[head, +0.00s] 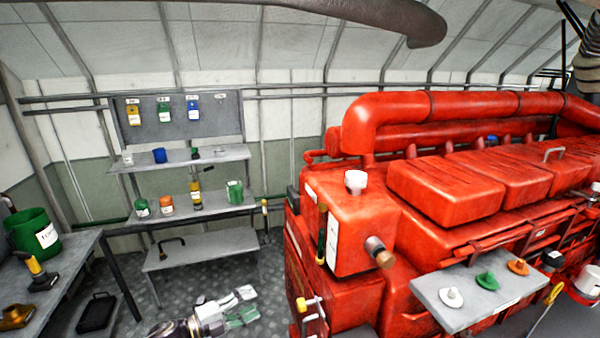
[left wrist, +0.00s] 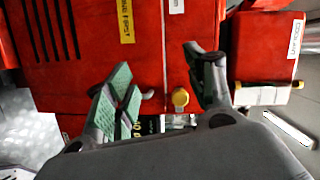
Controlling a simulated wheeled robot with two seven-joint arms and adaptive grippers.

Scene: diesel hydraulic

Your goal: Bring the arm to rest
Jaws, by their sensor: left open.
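My left gripper (head: 246,304) is low in the head view, left of the red engine and above the patterned metal floor. Its fingers stand apart with their green pads showing, and nothing is between them. In the left wrist view the open gripper (left wrist: 158,62) has one finger at left and one at right, with a red engine face behind it. I cannot tell how far the fingertips are from that face. My right gripper is in neither view.
The red engine (head: 365,235) fills the right side. A grey shelf plate (head: 450,312) with white, green and orange caps projects from it. A shelf unit (head: 230,208) stands at the back, a bench (head: 75,262) at left. Open floor (head: 190,290) lies between them.

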